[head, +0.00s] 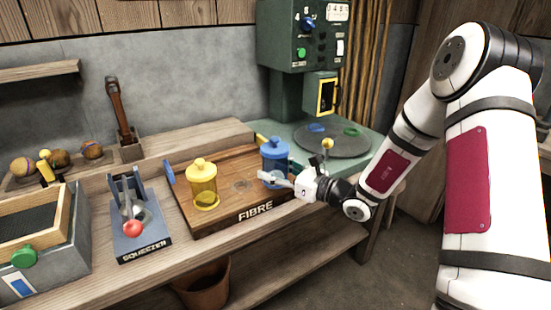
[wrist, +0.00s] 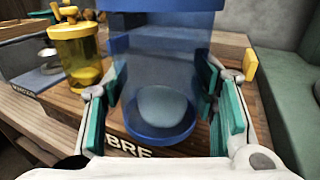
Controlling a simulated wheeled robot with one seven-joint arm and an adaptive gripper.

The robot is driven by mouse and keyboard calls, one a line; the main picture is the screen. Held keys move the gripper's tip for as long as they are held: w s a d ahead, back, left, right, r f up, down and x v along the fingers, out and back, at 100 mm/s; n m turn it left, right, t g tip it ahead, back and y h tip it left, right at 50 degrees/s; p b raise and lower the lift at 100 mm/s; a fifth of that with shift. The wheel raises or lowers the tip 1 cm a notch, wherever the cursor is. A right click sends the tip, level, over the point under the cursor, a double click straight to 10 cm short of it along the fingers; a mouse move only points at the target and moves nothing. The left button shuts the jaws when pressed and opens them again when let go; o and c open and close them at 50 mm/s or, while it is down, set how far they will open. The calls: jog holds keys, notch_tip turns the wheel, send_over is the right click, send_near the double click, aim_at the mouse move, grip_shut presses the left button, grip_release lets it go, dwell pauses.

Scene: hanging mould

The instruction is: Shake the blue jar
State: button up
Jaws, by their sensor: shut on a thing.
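The blue jar (head: 275,160) is see-through with a blue lid and stands upright at the right end of the wooden FIBRE board. In the wrist view the blue jar (wrist: 158,75) fills the middle, with a pale rounded lump inside near its bottom. My gripper (head: 268,178) reaches in from the right, low on the jar. In the wrist view my gripper (wrist: 160,100) has its teal-padded fingers on both sides of the jar, shut on it. Whether the jar's base touches the board is hard to tell.
A yellow jar (head: 204,186) stands left on the FIBRE board (head: 240,190). A squeezer (head: 140,225) with a red knob is further left. A green machine (head: 290,100) with a round grey plate (head: 335,143) is behind and right. A bucket (head: 200,280) is below.

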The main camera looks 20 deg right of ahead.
jog(key=s+r+p, duration=0.8)
jog(key=s, duration=0.5)
jog(key=shift+r+p, duration=0.4)
notch_tip(320, 180, up, 7)
jog(key=p, duration=0.6)
notch_tip(320, 180, down, 7)
jog(key=b, duration=0.5)
